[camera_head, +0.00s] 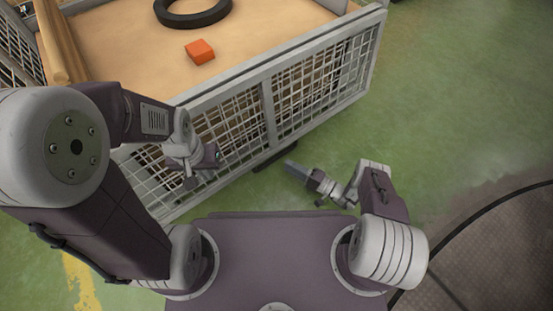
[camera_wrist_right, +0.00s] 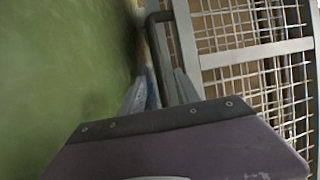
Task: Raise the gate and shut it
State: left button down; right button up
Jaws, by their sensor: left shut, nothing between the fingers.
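The gate (camera_head: 268,103) is a grey framed wire-mesh panel along the near side of the wood-floored crate. It stands roughly upright, its top rail close beside the crate's rail. My left gripper (camera_head: 210,158) is shut and empty in front of the left part of the mesh; contact is unclear. My right gripper (camera_head: 288,164) is low, near the foot of the panel. In the right wrist view its fingers (camera_wrist_right: 160,85) stand apart, with a dark bent bar (camera_wrist_right: 172,50) showing between or beyond them. Mesh (camera_wrist_right: 245,40) fills the right of that view.
Inside the crate, an orange block (camera_head: 200,51) and a black ring (camera_head: 193,14) lie on the floor, with wooden beams (camera_head: 60,40) at the left. Green floor (camera_head: 450,100) is clear to the right. A dark round plate (camera_head: 500,250) lies at the lower right.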

aim_at(274, 159)
jog(key=b+x, duration=0.3)
jog(key=x, duration=0.3)
jog(key=shift+w+a+f, duration=0.1)
jog(key=shift+a+f, duration=0.1)
jog(key=shift+a, duration=0.15)
jog(key=shift+w+a+r, duration=0.15)
jog(key=shift+w+a, duration=0.1)
jog(key=shift+a, duration=0.1)
grip_shut()
dwell(0.6)
